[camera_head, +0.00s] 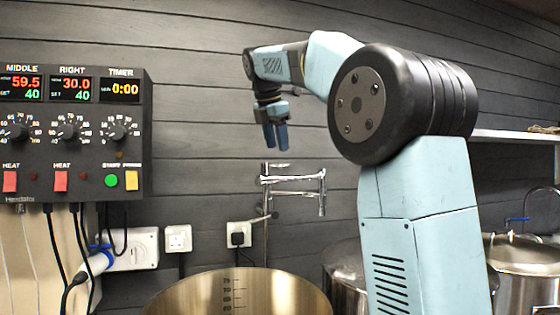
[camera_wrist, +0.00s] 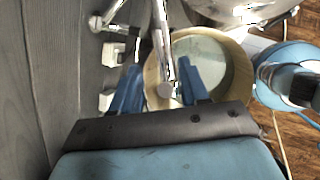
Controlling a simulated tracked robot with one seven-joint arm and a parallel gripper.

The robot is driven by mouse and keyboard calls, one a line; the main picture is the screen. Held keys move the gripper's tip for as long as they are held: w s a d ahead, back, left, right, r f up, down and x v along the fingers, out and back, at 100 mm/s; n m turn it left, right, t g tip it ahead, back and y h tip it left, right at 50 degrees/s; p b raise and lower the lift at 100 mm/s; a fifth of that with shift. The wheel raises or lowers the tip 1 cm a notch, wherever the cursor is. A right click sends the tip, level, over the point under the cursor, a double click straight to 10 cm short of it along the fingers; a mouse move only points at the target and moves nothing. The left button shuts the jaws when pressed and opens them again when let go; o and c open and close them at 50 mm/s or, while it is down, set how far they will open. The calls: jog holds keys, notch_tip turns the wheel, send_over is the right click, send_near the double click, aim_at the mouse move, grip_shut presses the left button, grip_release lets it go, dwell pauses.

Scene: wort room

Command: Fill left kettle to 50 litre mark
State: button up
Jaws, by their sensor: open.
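My gripper (camera_head: 276,146) is open and points down in the head view, above the chrome folding wall tap (camera_head: 292,179). In the wrist view the tap (camera_wrist: 162,45) shows between the two blue fingers of my gripper (camera_wrist: 159,67); I see no contact. A large open steel kettle (camera_head: 170,297) stands below in the head view, with volume marks (camera_head: 228,293) on its inner wall. The mark figures are too small to read, and its bottom is hidden. The tap's spout (camera_head: 322,205) hangs near this kettle's right side. The wrist view shows a round open kettle (camera_wrist: 238,48) with a pale grey-green inside.
A control panel (camera_head: 75,130) with dials and switches is on the wall at left. Wall sockets (camera_head: 178,239) and a plug (camera_head: 238,236) sit behind the kettle. Another kettle (camera_head: 345,280) stands behind my arm, and a steel pot (camera_head: 520,270) is at far right. A shelf (camera_head: 515,135) is at right.

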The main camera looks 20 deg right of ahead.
jog(key=x, duration=0.6)
jog(key=shift+w+d+f, duration=0.1)
jog(key=shift+f, duration=0.1)
jog(key=shift+c, duration=0.4)
grip_shut()
jog(key=s+m+g, duration=0.1)
jog(key=m, duration=0.2)
jog(key=s+m+g+h, duration=0.1)
jog(key=s+m, duration=0.1)
jog(key=m, duration=0.1)
jog(key=s+m+g, duration=0.1)
jog(key=m, duration=0.2)
jog(key=shift+s+m+g+h, duration=0.25)
jog(key=shift+m+g+h, duration=0.05)
jog(key=shift+g+h, duration=0.1)
